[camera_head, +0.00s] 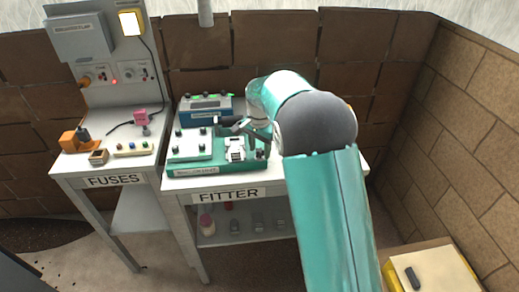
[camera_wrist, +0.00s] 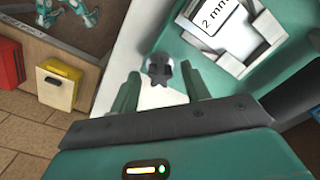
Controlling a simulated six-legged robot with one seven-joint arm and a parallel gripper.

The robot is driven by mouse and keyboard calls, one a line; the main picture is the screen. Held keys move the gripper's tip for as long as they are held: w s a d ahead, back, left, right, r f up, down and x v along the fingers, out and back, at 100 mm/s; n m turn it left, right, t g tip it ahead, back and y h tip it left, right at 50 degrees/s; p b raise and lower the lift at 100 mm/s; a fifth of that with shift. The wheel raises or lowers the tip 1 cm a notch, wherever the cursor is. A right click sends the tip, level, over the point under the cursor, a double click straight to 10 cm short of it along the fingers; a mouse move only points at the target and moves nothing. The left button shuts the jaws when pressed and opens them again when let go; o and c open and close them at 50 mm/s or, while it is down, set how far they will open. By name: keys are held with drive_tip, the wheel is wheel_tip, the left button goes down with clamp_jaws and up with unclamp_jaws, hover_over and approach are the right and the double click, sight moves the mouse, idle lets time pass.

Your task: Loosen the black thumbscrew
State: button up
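The black thumbscrew (camera_wrist: 158,70) is a dark, star-shaped knob on a pale surface in the wrist view. It lies beside a teal fixture (camera_wrist: 200,55) with a white part marked "2 mm". My gripper (camera_wrist: 161,82) is open, its two teal fingers apart to the left and right of the knob. I see a gap on each side; the height of the fingertips above the knob is hard to tell. In the head view my gripper (camera_head: 238,124) is over the teal unit (camera_head: 215,169) on the FITTER bench, and the thumbscrew cannot be made out there.
The FUSES bench (camera_head: 70,172) stands to the left, with an orange device (camera_head: 70,142) and a pink part (camera_head: 141,116). A blue box (camera_head: 206,110) sits behind the teal unit. A yellow-edged crate (camera_head: 440,270) is at the lower right.

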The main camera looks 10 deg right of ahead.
sight(260, 150)
drive_tip(key=shift+r, duration=0.1)
idle(0.5)
drive_tip(key=shift+r, duration=1.9)
drive_tip(key=shift+r, duration=0.1)
drive_tip(key=shift+r, duration=1.9)
drive_tip(key=shift+r, duration=0.1)
